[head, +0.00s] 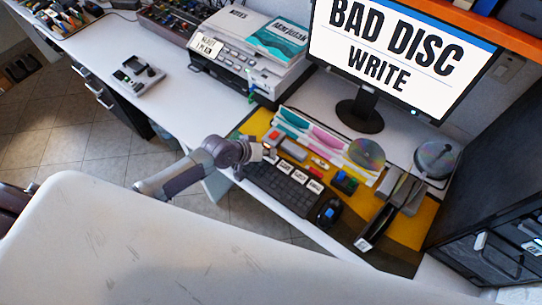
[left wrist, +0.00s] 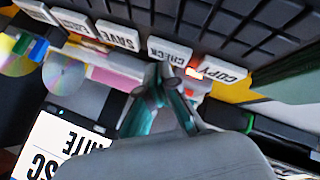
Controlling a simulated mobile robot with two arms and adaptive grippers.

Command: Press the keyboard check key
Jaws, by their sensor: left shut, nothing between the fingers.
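The dark keyboard (head: 283,190) lies on the yellow mat, with a row of white labelled keys along its far edge. In the left wrist view, the white CHECK key (left wrist: 169,51) sits between the SAVE key (left wrist: 118,35) and the COPY key (left wrist: 219,68). My left gripper (left wrist: 163,72) is shut and empty, its fingertips close to the CHECK key's near edge; I cannot tell whether they touch it. In the head view, my left gripper (head: 256,152) is at the keyboard's far left corner, by the white keys. My right gripper is not in view.
A monitor (head: 392,45) reads "BAD DISC WRITE". A dark mouse (head: 329,211) lies right of the keyboard. Discs (head: 366,154), coloured sleeves and small items crowd the yellow mat (head: 415,222) behind it. A printer (head: 247,60) stands farther left; the white desk (head: 185,97) is clearer there.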

